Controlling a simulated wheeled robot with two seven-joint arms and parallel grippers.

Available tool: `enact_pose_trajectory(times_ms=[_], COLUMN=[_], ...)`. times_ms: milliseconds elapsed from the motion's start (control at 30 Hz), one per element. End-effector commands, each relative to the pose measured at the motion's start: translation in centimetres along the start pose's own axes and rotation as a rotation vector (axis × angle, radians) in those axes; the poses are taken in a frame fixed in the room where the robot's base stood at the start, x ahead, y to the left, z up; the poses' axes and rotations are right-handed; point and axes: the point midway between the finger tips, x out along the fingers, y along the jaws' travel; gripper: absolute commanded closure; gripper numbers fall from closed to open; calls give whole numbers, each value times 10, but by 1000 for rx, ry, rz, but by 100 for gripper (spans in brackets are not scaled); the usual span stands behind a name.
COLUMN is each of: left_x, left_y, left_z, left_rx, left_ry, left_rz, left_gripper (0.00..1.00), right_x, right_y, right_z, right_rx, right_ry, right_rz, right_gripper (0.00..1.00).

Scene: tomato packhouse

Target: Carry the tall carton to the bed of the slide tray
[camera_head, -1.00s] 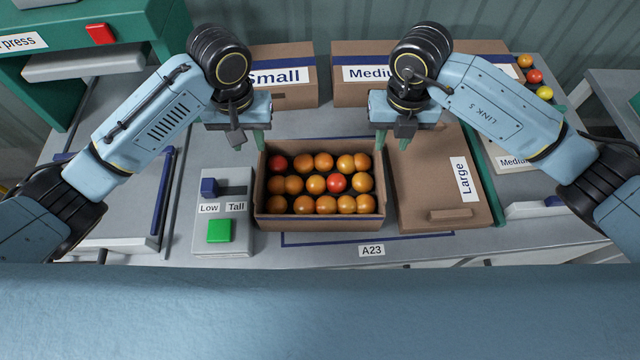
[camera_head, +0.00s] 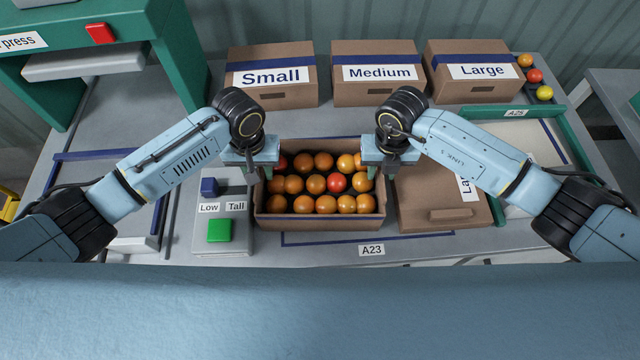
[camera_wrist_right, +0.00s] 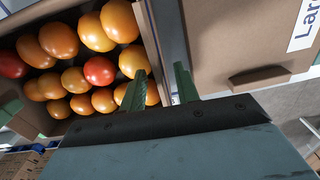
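An open brown carton (camera_head: 318,223) full of orange and red tomatoes stands upright at the middle of the bench; I take it for the tall carton. My right gripper (camera_head: 382,170) is at its right wall. In the right wrist view its green fingers (camera_wrist_right: 160,88) stand apart, one inside the carton (camera_wrist_right: 152,35) over the tomatoes and one outside. My left gripper (camera_head: 260,170) is at the left wall, one finger showing inside the rim; it looks open, its other finger mostly hidden. A grey tray with blue rails (camera_head: 98,155), probably the slide tray, lies at the left, partly behind my left arm.
A switch box (camera_head: 222,246) with a green button stands just left of the carton. A brown lid-like box marked Large (camera_head: 440,212) lies close on its right. Small (camera_head: 272,98), Medium (camera_head: 377,95) and Large (camera_head: 475,90) boxes line the back. A green press (camera_head: 165,50) stands back left.

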Motion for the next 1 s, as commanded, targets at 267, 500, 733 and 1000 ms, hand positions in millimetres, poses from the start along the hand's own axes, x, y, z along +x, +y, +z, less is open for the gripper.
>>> enact_pose_trajectory(times_ms=[267, 500, 733, 1000], left_x=[0, 0, -1, -1], left_y=[0, 0, 0, 0], left_z=[0, 0, 0, 0], left_rx=[0, 0, 0, -1], left_ry=[0, 0, 0, 0], left_rz=[0, 0, 0, 1], left_gripper=[92, 100, 100, 100], right_x=[0, -1, -1, -1], right_y=[0, 0, 0, 0], right_z=[0, 0, 0, 0], right_rx=[0, 0, 0, 1], right_ry=[0, 0, 0, -1], right_rz=[1, 1, 1, 1], right_gripper=[92, 100, 100, 100])
